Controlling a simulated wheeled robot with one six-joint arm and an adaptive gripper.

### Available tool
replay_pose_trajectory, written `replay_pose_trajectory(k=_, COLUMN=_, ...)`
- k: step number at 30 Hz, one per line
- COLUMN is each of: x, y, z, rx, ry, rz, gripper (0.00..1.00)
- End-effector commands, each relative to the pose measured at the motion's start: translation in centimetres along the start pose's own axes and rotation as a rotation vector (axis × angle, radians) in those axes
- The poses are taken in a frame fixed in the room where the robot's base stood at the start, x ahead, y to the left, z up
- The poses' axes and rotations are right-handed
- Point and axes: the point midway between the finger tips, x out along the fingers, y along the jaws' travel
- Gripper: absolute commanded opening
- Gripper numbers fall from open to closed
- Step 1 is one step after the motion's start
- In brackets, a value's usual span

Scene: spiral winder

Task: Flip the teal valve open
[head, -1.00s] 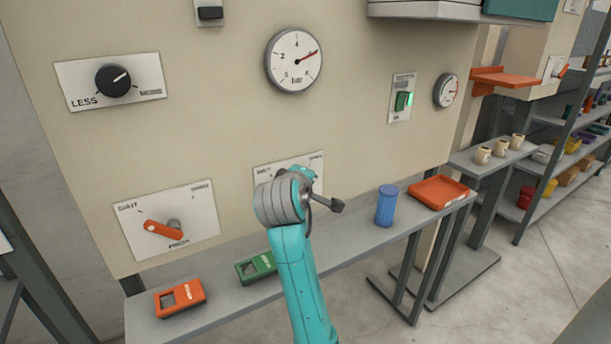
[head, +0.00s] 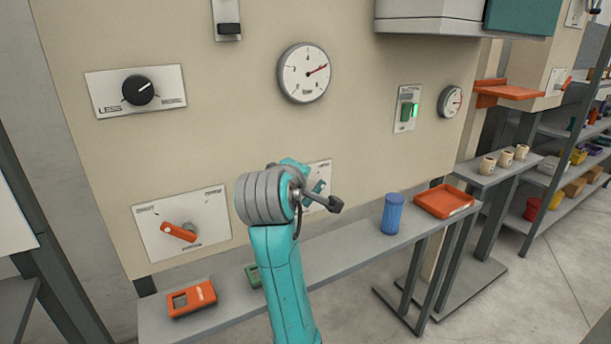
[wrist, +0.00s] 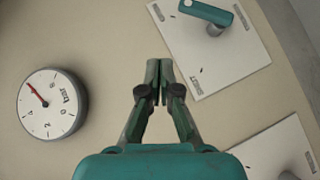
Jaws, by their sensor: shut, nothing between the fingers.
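The teal valve (wrist: 207,12) has a lever handle on a white plate (wrist: 225,60), at the upper right of the wrist view. In the head view only part of the teal lever (head: 319,187) shows, just right of my arm's wrist, which hides the rest of its plate. My gripper (wrist: 159,66) is shut and empty in the middle of the wrist view. Its fingertips appear left of the plate's edge and apart from the lever. In the head view my fingers cannot be made out clearly.
An orange valve (head: 180,232) is on the panel to the left. A pressure gauge (head: 304,73) and a black knob (head: 138,90) are above. A shelf below holds an orange device (head: 192,298), a partly hidden green device (head: 253,275), a blue cup (head: 392,214) and an orange tray (head: 444,201).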

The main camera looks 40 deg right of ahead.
Motion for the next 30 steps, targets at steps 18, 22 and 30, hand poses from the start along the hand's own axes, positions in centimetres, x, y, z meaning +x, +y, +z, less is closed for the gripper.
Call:
replay_pose_trajectory(k=18, x=-2.6, y=0.6, z=0.1, rx=0.0, ry=0.001, rz=0.0, gripper=0.0)
replay_pose_trajectory(k=22, x=-2.6, y=0.6, z=0.1, rx=0.0, ry=0.001, rz=0.0, gripper=0.0)
replay_pose_trajectory(k=30, x=-2.4, y=-0.1, z=0.1, rx=-0.006, ry=0.008, rz=0.0, gripper=0.0)
